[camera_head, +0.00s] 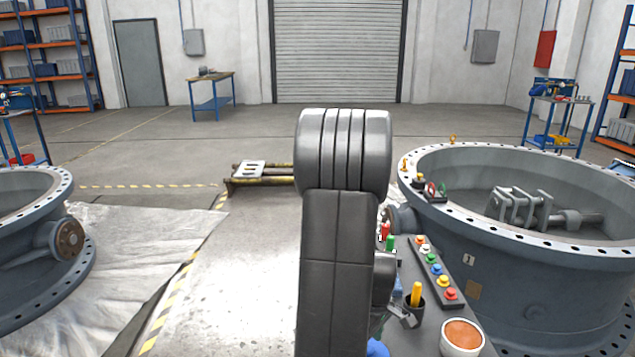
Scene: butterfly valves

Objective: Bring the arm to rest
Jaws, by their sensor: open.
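My arm rises upright in the middle of the head view and covers much of the centre. Part of my gripper (403,316) shows low down, just right of the arm link, over the workbench top (415,338). It is open, and I see nothing held in it. The arm link hides the rest of it. A dark cup with a yellow-handled tool (416,295) stands close to its right; I cannot tell whether they touch.
A large valve body (540,290) stands right of the bench, another (25,260) at left on a sheet. The bench holds a row of coloured knobs (436,268) and a bowl (462,335).

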